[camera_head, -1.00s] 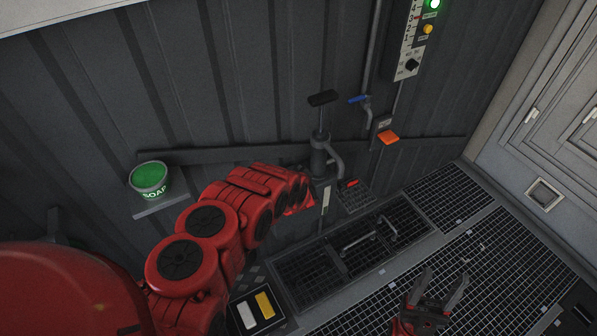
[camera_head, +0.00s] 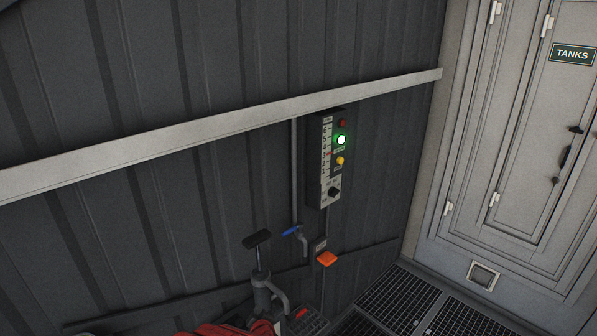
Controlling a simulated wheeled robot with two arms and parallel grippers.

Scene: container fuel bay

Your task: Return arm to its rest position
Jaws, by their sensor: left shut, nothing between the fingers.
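My left arm (camera_head: 225,329) shows only as a red strip at the bottom edge, left of centre. Its gripper (camera_head: 272,327) is at the strip's right end, shut and empty, mostly cut off by the frame. It is just below the grey hand pump (camera_head: 263,292) in the picture. I cannot tell whether it touches the pump. My right gripper is out of view.
A control panel (camera_head: 328,165) with a lit green lamp (camera_head: 341,140) hangs on the corrugated wall. A blue-handled tap (camera_head: 292,230) and an orange piece (camera_head: 327,258) are below it. Floor grating (camera_head: 398,300) and a TANKS cabinet (camera_head: 520,150) are at right.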

